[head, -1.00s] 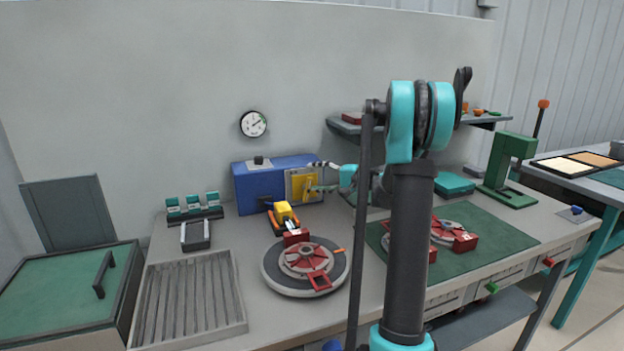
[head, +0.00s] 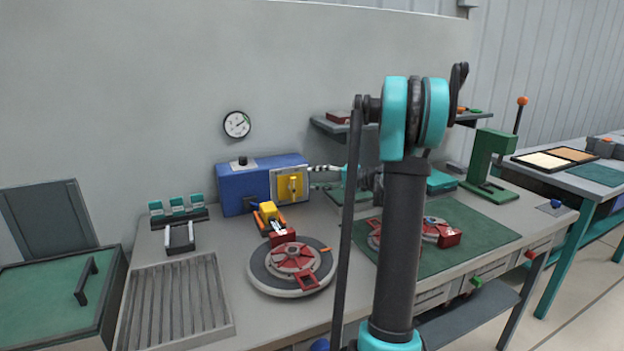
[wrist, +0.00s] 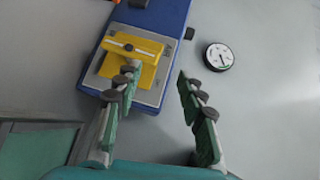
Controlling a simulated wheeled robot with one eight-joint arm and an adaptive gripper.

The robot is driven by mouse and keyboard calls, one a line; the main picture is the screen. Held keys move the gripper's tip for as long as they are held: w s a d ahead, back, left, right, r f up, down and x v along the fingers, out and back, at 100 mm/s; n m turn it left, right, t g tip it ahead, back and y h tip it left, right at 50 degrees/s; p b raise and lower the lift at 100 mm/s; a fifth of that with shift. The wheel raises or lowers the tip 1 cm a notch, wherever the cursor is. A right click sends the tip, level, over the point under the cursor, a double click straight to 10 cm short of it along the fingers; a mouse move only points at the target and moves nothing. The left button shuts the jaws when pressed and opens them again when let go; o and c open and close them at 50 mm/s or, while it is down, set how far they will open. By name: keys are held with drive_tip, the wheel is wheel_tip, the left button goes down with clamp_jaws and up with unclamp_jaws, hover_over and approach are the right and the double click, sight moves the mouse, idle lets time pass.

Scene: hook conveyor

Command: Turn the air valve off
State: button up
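A blue box (head: 240,187) stands against the back wall. On its grey front plate is a yellow square with a yellow bar handle (head: 291,186), which I take as the air valve. The bar looks upright in the head view. In the wrist view the yellow handle (wrist: 134,47) lies across the yellow square. My gripper (head: 318,177) is just right of the plate in the head view. In the wrist view my gripper (wrist: 157,73) is open and empty. One fingertip overlaps the yellow square in the picture; the other is over bare wall. Contact cannot be told.
A round gauge (head: 237,124) hangs on the wall above the box. A yellow and orange tool (head: 267,216) and a round turntable (head: 292,268) are in front of it. A slatted tray (head: 176,310) is at left. A green mat (head: 480,245) with red parts lies at right.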

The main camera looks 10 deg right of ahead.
drive_tip(key=v, duration=1)
drive_tip(key=shift+s+d+f, duration=0.15)
drive_tip(key=shift+s+f, duration=0.05)
drive_tip(key=shift+f, duration=0.05)
idle(0.6)
drive_tip(key=n+g+h, duration=0.4)
drive_tip(key=n+h, duration=0.4)
drive_tip(key=h, duration=0.4)
approach(294, 183)
drive_tip(key=x, duration=1.2)
drive_tip(key=shift+f, duration=0.2)
drive_tip(key=shift+c, duration=0.5)
clamp_jaws()
